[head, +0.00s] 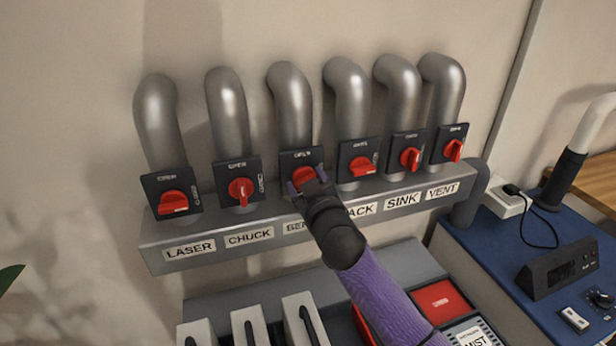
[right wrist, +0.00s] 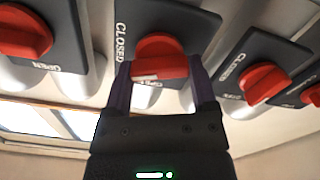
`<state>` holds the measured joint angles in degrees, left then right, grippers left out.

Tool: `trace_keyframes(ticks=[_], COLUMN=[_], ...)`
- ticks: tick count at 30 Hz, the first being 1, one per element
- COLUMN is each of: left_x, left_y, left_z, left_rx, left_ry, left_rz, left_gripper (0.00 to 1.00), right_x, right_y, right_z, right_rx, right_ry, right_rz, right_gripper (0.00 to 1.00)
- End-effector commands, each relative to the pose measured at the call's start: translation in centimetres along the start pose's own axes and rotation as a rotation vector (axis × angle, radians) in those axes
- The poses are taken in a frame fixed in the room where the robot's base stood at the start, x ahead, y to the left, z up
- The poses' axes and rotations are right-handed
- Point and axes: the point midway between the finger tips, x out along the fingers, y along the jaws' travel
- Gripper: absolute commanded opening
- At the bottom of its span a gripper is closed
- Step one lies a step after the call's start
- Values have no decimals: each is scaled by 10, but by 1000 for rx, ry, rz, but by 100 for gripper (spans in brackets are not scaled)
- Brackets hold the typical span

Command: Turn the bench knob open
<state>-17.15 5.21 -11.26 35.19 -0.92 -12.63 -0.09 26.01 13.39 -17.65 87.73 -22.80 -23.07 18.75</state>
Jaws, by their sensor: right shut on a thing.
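The bench knob (head: 302,177) is a red handle on a dark square plate, third from the left in the row. Its label below is partly covered by my right arm; only the first letters show. My right gripper (head: 311,187) is at this knob, with its two purple fingers on either side of the red handle. In the right wrist view the bench knob (right wrist: 160,52) sits between the fingertips of the right gripper (right wrist: 161,75), which is shut on it. The word CLOSED shows on the plate there. The handle's exact angle is partly hidden. My left gripper is not in view.
Similar red knobs flank it: laser (head: 173,202), chuck (head: 240,190), back (head: 361,167), sink (head: 410,158) and vent (head: 453,150). Grey pipes (head: 291,100) rise behind them. A machine with a red panel (head: 440,301) stands below, and a blue bench (head: 500,262) is at right.

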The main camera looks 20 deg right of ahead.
Motion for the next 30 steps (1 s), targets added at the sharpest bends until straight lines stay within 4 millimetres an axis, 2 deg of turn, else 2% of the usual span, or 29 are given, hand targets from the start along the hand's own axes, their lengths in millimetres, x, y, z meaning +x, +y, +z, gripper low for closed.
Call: trace_keyframes(ticks=[11,30], left_x=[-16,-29], left_y=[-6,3], left_z=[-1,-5], left_rx=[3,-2], left_ry=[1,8], left_rz=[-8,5], left_gripper=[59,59], right_x=[0,0], right_y=[-1,-3], right_z=[-1,1], right_rx=[-355,-939], right_ry=[0,1], right_rz=[0,0], right_gripper=[15,15])
